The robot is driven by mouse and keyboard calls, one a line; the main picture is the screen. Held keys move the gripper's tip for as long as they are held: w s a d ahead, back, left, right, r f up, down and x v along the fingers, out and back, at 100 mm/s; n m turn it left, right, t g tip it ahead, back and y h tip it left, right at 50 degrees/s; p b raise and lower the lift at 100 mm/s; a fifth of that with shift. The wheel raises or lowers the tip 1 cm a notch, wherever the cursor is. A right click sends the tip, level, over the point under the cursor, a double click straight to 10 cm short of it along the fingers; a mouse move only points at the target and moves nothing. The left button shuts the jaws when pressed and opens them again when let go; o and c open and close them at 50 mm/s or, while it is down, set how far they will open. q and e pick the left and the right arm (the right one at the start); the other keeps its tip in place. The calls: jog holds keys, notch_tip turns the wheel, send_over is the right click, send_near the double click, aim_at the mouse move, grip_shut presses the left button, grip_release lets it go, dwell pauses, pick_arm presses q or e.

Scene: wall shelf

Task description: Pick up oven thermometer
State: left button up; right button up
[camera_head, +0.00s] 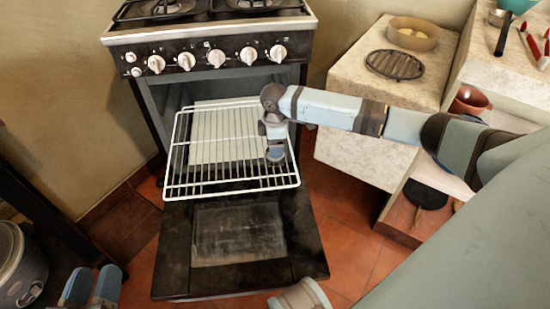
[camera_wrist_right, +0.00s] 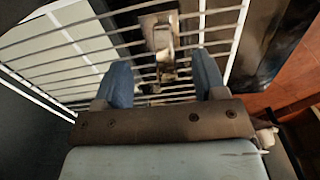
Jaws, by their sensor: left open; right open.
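The oven thermometer, as far as I can tell, is the small metallic piece (camera_wrist_right: 163,42) at the wire rack, ahead of my right fingers in the right wrist view. In the head view I cannot make it out; my right gripper covers that area. My right gripper (camera_head: 275,152) is over the right part of the rack. Its two blue fingers (camera_wrist_right: 161,78) are apart, with the metallic piece lined up between them and a little beyond. I cannot tell whether they touch it. My left gripper (camera_head: 92,285) is open and empty at the bottom left, away from the oven.
The white wire rack (camera_head: 182,187) is pulled out over the lowered oven door (camera_head: 172,252). The stove front with knobs (camera_head: 128,62) is behind. A counter (camera_head: 352,70) with a round pan (camera_head: 413,33) and a black trivet (camera_head: 395,65) stands right. A cooker (camera_head: 22,268) is at lower left.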

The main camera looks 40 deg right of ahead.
jog(key=shift+f, duration=0.2)
jog(key=c, duration=1)
